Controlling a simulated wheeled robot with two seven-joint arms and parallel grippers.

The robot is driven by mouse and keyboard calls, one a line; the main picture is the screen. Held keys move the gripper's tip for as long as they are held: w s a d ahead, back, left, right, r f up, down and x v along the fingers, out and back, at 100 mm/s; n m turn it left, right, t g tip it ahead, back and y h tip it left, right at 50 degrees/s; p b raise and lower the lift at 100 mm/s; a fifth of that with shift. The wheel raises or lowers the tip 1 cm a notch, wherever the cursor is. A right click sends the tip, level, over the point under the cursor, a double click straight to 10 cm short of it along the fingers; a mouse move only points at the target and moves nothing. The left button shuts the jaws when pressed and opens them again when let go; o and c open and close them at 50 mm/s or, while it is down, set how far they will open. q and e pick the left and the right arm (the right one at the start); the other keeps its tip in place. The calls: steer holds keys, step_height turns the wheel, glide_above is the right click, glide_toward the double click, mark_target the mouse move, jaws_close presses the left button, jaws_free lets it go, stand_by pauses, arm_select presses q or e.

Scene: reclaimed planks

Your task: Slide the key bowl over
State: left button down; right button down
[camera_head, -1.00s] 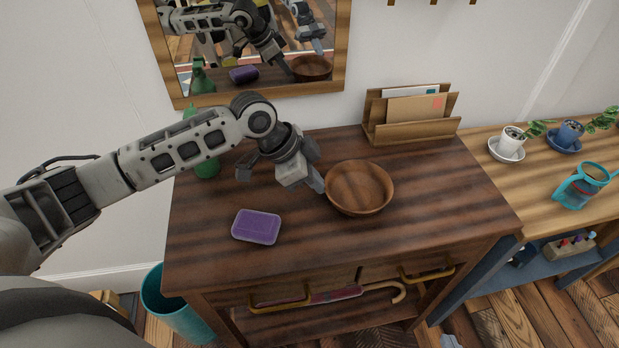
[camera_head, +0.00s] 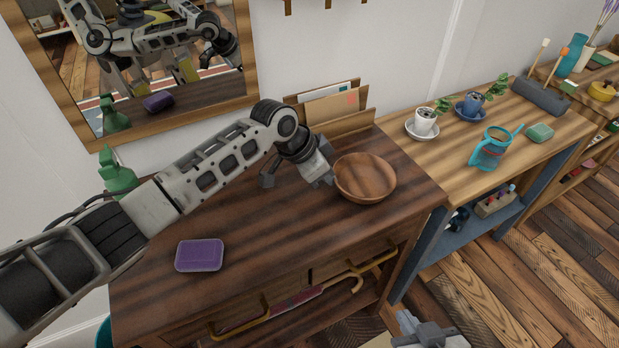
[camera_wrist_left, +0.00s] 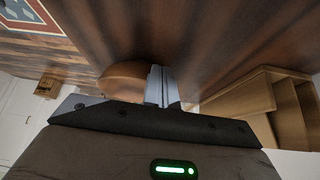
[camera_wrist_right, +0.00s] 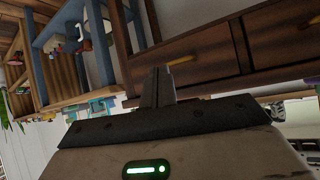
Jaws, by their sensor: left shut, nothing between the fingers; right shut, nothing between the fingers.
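The key bowl, a round brown wooden bowl (camera_head: 366,182), sits upright on the dark wooden console table (camera_head: 250,235), near its right end. My left gripper (camera_head: 327,176) is shut, with nothing in it, low at the bowl's left side; its tips look to be against the outer wall. In the left wrist view, the bowl (camera_wrist_left: 120,84) shows just beside the shut fingers (camera_wrist_left: 162,86). My right gripper (camera_head: 430,332) is low in front of the table, apart from the bowl. In the right wrist view, its fingers (camera_wrist_right: 158,86) are shut and empty, facing the drawer fronts.
A letter holder (camera_head: 340,124) stands behind the bowl. A purple box (camera_head: 199,255) lies at the table's front left, and a green bottle (camera_head: 117,172) stands at back left. A lighter table (camera_head: 450,178) with potted plants and a teal watering can (camera_head: 491,150) adjoins on the right.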

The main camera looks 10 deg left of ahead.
arm_select(q)
steer(key=shift+w+d, duration=0.15)
arm_select(e)
steer(key=shift+s+d+f, duration=0.25)
steer(key=shift+s+d, duration=0.05)
steer(key=shift+d, duration=0.05)
